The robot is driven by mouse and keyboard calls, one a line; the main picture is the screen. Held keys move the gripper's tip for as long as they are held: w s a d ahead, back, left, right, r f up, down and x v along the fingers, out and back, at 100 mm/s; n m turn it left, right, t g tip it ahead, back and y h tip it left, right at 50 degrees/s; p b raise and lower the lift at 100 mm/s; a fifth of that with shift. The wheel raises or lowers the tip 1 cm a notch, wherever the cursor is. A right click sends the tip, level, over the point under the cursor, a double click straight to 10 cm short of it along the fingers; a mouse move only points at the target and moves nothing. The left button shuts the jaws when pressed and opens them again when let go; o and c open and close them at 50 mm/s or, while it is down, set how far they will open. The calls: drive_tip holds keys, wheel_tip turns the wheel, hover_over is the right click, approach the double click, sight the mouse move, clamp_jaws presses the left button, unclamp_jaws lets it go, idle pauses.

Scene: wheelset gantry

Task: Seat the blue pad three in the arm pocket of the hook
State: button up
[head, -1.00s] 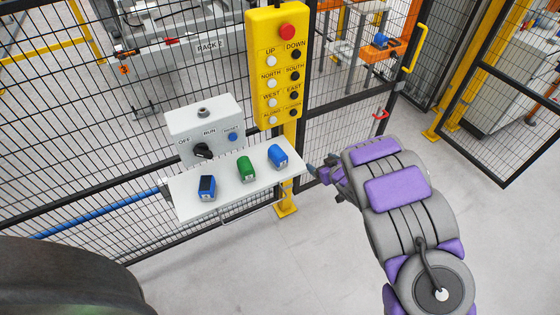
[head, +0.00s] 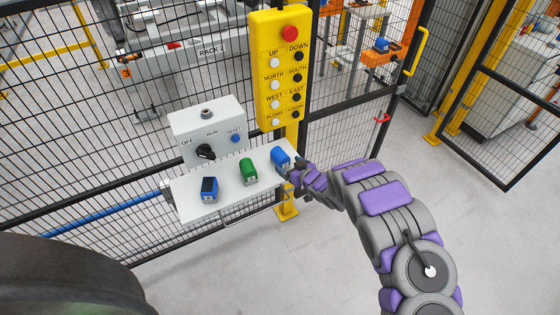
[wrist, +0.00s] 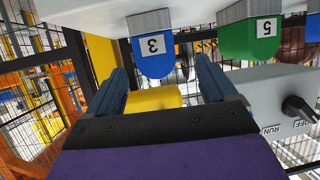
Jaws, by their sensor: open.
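The blue pad three (head: 281,159) stands at the right end of a white shelf. My gripper (head: 296,174) is at the shelf's right end, close beside this pad. In the wrist view my gripper (wrist: 163,67) is open, with one dark finger on each side of the pad's line. I cannot tell whether a finger touches it. I cannot make out the hook or its arm pocket for certain.
The white shelf (head: 228,198) also holds a green pad (head: 247,171), marked 5 in the wrist view, and a blue pad with a dark top (head: 209,189). A grey switch box (head: 207,130) and yellow button panel (head: 280,70) stand behind. Mesh fence surrounds them; floor at right is clear.

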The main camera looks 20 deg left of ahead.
sight(280, 157)
drive_tip(key=shift+w+b+x, duration=0.2)
drive_tip(key=shift+b+x, duration=0.7)
drive_tip(key=shift+x, duration=3.25)
drive_tip(key=shift+w+d+r, duration=0.1)
drive_tip(key=shift+r, duration=0.05)
drive_tip(key=c, duration=1.3)
